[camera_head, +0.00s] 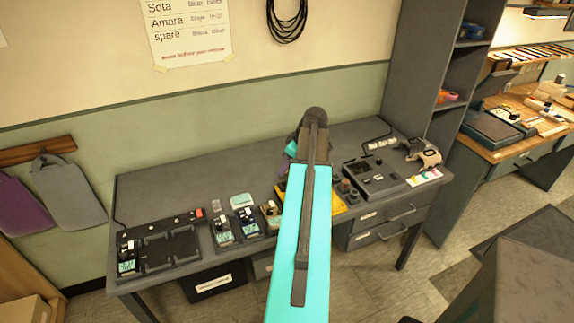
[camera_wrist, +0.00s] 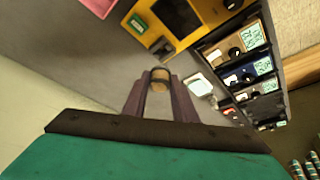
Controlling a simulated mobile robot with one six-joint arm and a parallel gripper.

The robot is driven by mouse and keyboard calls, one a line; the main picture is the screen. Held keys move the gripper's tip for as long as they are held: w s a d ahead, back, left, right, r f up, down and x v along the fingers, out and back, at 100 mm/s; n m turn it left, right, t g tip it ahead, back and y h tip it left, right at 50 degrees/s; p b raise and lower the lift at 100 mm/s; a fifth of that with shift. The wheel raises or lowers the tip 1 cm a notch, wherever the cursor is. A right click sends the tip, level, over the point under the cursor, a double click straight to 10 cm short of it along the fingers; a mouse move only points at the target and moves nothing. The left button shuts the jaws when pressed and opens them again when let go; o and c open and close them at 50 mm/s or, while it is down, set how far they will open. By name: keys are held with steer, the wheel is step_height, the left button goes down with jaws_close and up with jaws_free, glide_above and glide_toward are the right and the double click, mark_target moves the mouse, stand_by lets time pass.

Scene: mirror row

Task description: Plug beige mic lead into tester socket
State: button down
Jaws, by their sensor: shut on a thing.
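My gripper (camera_wrist: 160,82) is shut on a small tan, round-ended piece with a dark rim (camera_wrist: 161,76), which looks like the plug of the beige mic lead. No cable shows clearly. A yellow unit with a dark screen and a green label, apparently the tester (camera_wrist: 183,45), lies beyond the fingertips in the wrist view. Its socket cannot be made out. The held piece appears apart from it, though the gap is hard to judge. In the head view my arm hides the gripper and most of the yellow unit (camera_head: 340,207).
Several small packs with greenish displays stand in a row beside the yellow unit, including a tan one (camera_wrist: 247,40) and a blue one (camera_wrist: 259,68). A black tray unit (camera_head: 160,252) lies at the bench's left, a dark control box (camera_head: 375,180) at its right. The bench's back left is clear.

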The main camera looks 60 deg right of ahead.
mark_target(286, 174)
steer(key=shift+f+b, duration=0.8)
steer(key=shift+f, duration=1.05)
steer(key=shift+f+b, duration=0.75)
steer(key=shift+f, duration=0.25)
stand_by(1.6)
steer(key=c, duration=1.4)
jaws_free()
steer(key=shift+o, duration=0.2)
steer(key=shift+r, duration=0.1)
steer(key=b+v, duration=0.2)
steer(key=v, duration=1.1)
steer(key=shift+s+r+b, duration=0.25)
steer(key=shift+b, duration=0.1)
